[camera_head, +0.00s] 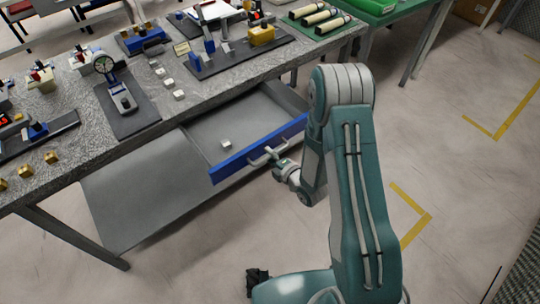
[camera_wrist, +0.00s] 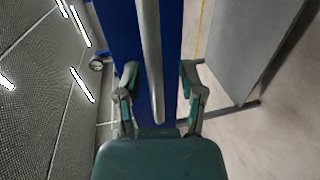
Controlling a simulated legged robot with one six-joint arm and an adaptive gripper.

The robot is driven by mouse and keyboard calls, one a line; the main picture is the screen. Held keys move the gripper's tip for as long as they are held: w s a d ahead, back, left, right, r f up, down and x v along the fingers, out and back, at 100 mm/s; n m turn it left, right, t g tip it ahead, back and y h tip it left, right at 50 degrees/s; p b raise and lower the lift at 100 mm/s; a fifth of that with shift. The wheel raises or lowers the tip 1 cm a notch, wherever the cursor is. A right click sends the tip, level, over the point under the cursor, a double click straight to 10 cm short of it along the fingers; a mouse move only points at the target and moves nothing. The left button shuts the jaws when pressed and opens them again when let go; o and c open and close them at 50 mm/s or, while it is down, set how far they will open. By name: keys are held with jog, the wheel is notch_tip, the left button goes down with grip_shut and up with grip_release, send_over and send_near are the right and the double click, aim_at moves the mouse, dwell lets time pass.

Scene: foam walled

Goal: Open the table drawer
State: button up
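The table drawer (camera_head: 245,120) stands pulled out from under the workbench, and its inside shows. It has a blue front (camera_head: 232,167) with a grey bar handle (camera_head: 262,156). In the head view my gripper (camera_head: 279,167) is at the handle, partly hidden by my own arm. In the wrist view the handle (camera_wrist: 154,50) runs between the two fingers of my gripper (camera_wrist: 160,80) in front of the blue drawer front (camera_wrist: 116,30). The fingers are spread, with a visible gap on each side of the bar. A small white block (camera_head: 226,144) lies in the drawer.
The workbench top (camera_head: 70,155) carries gauges, blue fixtures and small blocks. A green table (camera_head: 385,15) stands at the back right. The floor to the right is open, with yellow markings (camera_head: 412,215).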

jog(key=v, duration=1.2)
dwell(0.3)
jog(key=w+d+r+m+g+h, duration=0.2)
jog(key=w+d+r+m+h, duration=0.3)
jog(key=r, duration=0.3)
notch_tip(320, 180, up, 10)
jog(key=s+d+m+g+h, duration=0.1)
jog(key=s+d+m+h, duration=0.2)
jog(key=m, duration=0.4)
jog(key=s+a+r+m+g, duration=0.1)
jog(key=s+r+m+g, duration=0.1)
jog(key=s+r+m, duration=0.4)
jog(key=s+a+r+m+g, duration=0.2)
jog(key=s+r+m, duration=0.4)
jog(key=s, duration=0.6)
jog(key=shift+r+m+h, duration=0.15)
jog(key=shift+m+h, duration=0.25)
